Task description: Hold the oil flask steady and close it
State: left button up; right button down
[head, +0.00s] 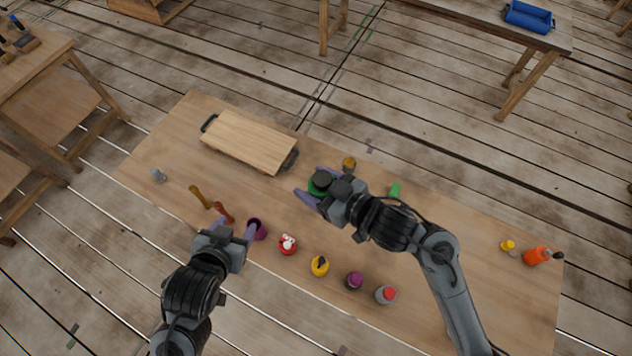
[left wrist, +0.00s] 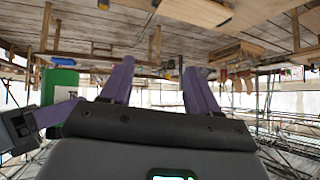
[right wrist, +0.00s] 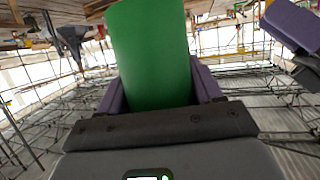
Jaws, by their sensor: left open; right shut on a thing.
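A green cylinder with a dark round top (head: 320,181), which I take to be the oil flask, is between the fingers of my right gripper (head: 315,186), right of the wooden board. In the right wrist view the green body (right wrist: 150,50) fills the space between the shut fingers. The left wrist view shows it at the left edge (left wrist: 62,82), with a pale label. Whether the dark top is a cap or an opening, I cannot tell. My left gripper (head: 236,227) is open and empty near the table's front edge, beside a purple cup-like item (head: 258,229).
A wooden board with dark handles (head: 248,142) lies at the back left. Along the front are red (head: 288,245), yellow (head: 320,266), purple (head: 354,281) and red-topped (head: 386,294) items. A small green piece (head: 394,190) and amber piece (head: 349,163) lie behind.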

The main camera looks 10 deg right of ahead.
pick_arm(q)
jog(key=w+d+r+m+t+h, duration=0.2)
jog(key=w+d+r+m+h, duration=0.15)
jog(key=d+r, duration=0.5)
jog(key=w+d+r+m+t+h, duration=0.2)
jog(key=w+d+r+m+h, duration=0.15)
jog(key=d+r, duration=0.55)
jog(key=s+d+r+m+g+h, duration=0.3)
jog(key=s+d+m+g, duration=0.25)
jog(key=d+m, duration=0.3)
jog(key=s+d+r+m+g+h, duration=0.3)
jog(key=s+d+m+g, duration=0.2)
jog(key=d+m+g, duration=0.4)
jog(key=w+a+f+n+y, duration=0.1)
jog(key=w+a+f+y, duration=0.1)
jog(key=a+y, duration=0.3)
jog(key=w+a+f+n+t+y, duration=0.1)
jog(key=w+a+y, duration=0.2)
jog(key=a+y, duration=0.1)
jog(key=w+a+f+n+y, duration=0.1)
jog(key=w+a+f+y, duration=0.1)
jog(key=a+y, duration=0.3)
jog(key=shift+w+a+f+n+y, duration=0.3)
jog(key=shift+w+y, duration=0.1)
jog(key=shift+y, duration=0.2)
jog(key=shift+w+a+r, duration=0.1)
jog(key=shift+a+r, duration=0.1)
jog(key=shift+a, duration=0.25)
